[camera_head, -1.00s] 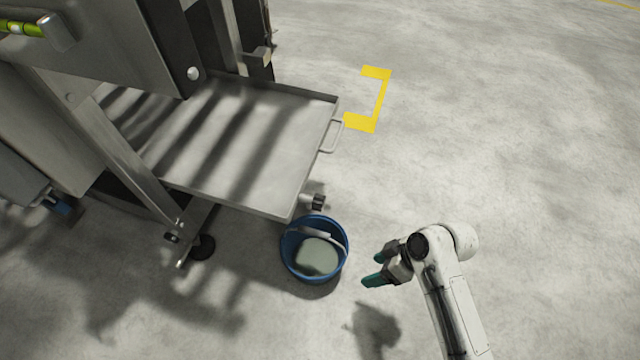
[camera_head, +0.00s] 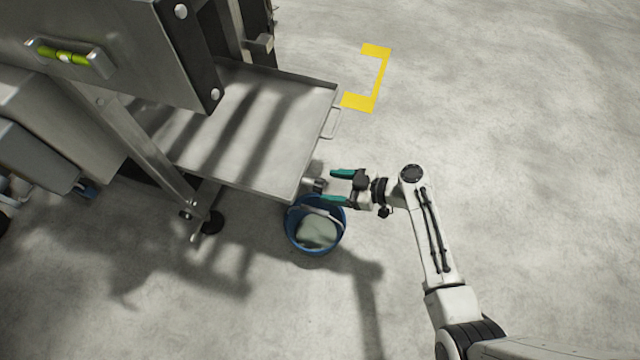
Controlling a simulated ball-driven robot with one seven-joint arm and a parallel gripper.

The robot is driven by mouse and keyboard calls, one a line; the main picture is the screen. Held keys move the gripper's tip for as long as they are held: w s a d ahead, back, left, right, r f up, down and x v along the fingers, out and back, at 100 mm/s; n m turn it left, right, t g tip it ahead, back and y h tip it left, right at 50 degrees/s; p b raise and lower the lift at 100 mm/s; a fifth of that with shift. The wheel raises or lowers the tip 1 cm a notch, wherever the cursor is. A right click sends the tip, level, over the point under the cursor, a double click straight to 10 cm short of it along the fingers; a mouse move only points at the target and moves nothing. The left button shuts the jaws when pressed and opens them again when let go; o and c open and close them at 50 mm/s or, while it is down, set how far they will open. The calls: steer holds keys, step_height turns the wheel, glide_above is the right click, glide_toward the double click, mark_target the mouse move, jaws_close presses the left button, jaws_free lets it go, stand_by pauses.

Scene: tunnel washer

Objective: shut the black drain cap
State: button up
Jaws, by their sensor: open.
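The black drain cap (camera_head: 320,184) sits on a short metal drain stub (camera_head: 309,185) under the front right corner of the metal tray. The cap shows small, and I cannot tell how far it is turned. My gripper (camera_head: 336,186) is open, with two teal fingers pointing left. In this view one finger lies above the cap and the other below it, so the cap shows between the fingertips. I cannot tell whether either finger touches it.
A blue bucket (camera_head: 290,238) with pale contents stands on the floor just below the drain. The metal tray (camera_head: 270,180) with a side handle (camera_head: 332,122) juts from the washer frame above. A yellow floor mark (camera_head: 378,80) lies at the back. The floor at right is clear.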

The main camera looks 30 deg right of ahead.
mark_target(324, 185)
steer(key=shift+b+x, duration=0.35)
steer(key=shift+x, duration=2)
steer(key=c, duration=1)
steer(key=shift+o, duration=0.2)
